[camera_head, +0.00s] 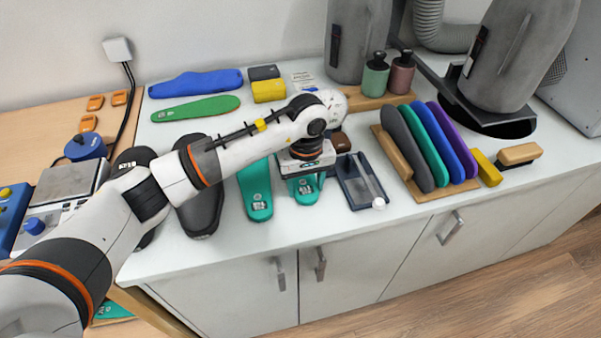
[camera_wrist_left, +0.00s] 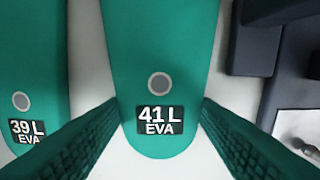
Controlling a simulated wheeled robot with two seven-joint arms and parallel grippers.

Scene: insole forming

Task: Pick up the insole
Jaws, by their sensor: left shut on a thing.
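A teal insole (camera_wrist_left: 160,60) labelled "41 L EVA" fills the middle of the left wrist view. Its labelled end (camera_head: 303,192) shows below my left gripper in the head view. My left gripper (camera_head: 306,176) is shut on this insole; in the left wrist view its dark green fingers (camera_wrist_left: 160,108) are at the insole's two long edges. Much of the insole is hidden under my wrist in the head view. A second teal insole (camera_head: 256,190), labelled "39 L EVA" in the left wrist view (camera_wrist_left: 33,70), lies to its left. My right gripper is not in view.
A dark blue tray (camera_head: 349,189) stands close to the right of the held insole. A wooden rack (camera_head: 438,191) of several coloured insoles is further right. Black insoles (camera_head: 203,212) lie left. Green (camera_head: 195,108) and blue (camera_head: 195,84) pieces lie behind.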

